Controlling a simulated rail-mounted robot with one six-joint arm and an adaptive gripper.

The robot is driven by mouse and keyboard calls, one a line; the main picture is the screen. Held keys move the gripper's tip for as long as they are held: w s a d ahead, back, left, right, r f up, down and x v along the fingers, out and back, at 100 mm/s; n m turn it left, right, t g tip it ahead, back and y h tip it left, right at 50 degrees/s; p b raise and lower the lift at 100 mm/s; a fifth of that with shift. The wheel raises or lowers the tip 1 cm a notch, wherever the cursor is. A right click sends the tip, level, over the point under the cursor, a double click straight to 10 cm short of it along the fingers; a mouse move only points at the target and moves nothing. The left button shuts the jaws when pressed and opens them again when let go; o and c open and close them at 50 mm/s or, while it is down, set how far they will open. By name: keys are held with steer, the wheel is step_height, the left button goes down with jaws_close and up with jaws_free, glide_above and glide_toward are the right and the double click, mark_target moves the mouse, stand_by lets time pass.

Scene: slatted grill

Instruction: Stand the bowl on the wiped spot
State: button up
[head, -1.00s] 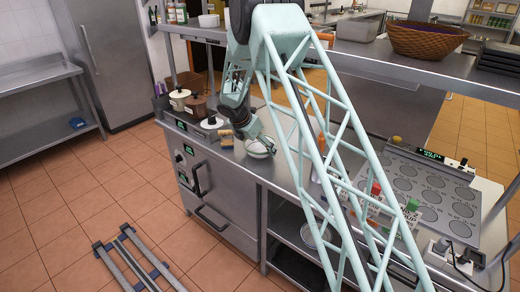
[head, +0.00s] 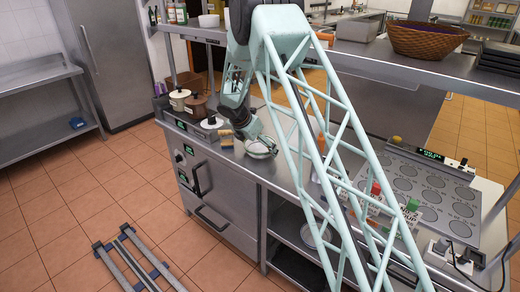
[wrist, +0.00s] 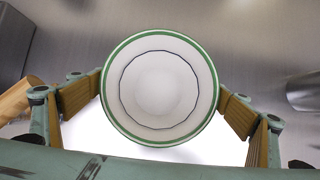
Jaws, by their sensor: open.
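The white bowl (head: 261,148) with a green rim stands upright on the steel counter near its front edge. In the wrist view the bowl (wrist: 160,88) lies between the two wood-coloured finger pads, its round mouth facing the camera. My gripper (head: 251,136) is open around the bowl; a pad is close to each side of the rim, and I cannot tell whether either touches. A flat white surface (wrist: 205,150) shows below the bowl in the wrist view. I cannot make out a wiped spot.
A wooden-looking object (head: 226,138) stands left of the bowl, and lidded pots (head: 180,99) stand farther left. A shelf with a wicker basket (head: 428,38) overhangs the back.

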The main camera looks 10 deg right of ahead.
steer(key=shift+r, duration=0.15)
steer(key=shift+p+v, duration=0.45)
steer(key=shift+v, duration=5.55)
